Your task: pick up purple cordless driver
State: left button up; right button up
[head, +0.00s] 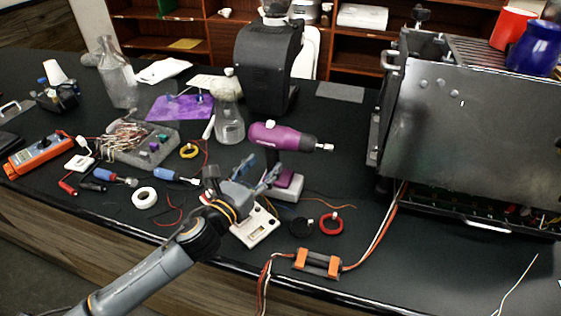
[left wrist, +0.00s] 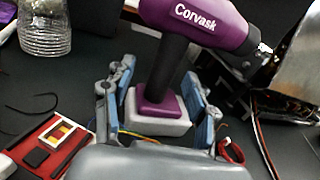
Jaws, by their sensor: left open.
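The purple cordless driver (head: 290,138) stands upright on the black bench, its bit pointing right. Its dark handle runs down to a purple and white battery base. In the left wrist view the driver (left wrist: 192,20) shows the word Corvask, and its handle and base lie between my fingers. My left gripper (head: 262,178) is open just in front of the driver's handle. In the left wrist view its blue-padded fingers (left wrist: 160,100) stand on either side of the base, apart from it as far as I can see. My right gripper is not in view.
A white meter board (head: 254,226) lies under my left wrist. Black and red wire rings (head: 331,223) lie right of it. A glass flask (head: 229,122) stands behind left. A large metal brewer housing (head: 460,130) stands at the right. Orange-ended module (head: 318,263) lies near the front edge.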

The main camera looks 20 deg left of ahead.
aim_at(269, 161)
pick_arm(q)
jog(key=x, duration=0.3)
jog(key=p+x, duration=0.1)
jog(key=shift+w+d, duration=0.15)
jog(key=shift+d, duration=0.2)
jog(key=shift+c, duration=0.6)
grip_shut()
jog(key=shift+r, duration=0.25)
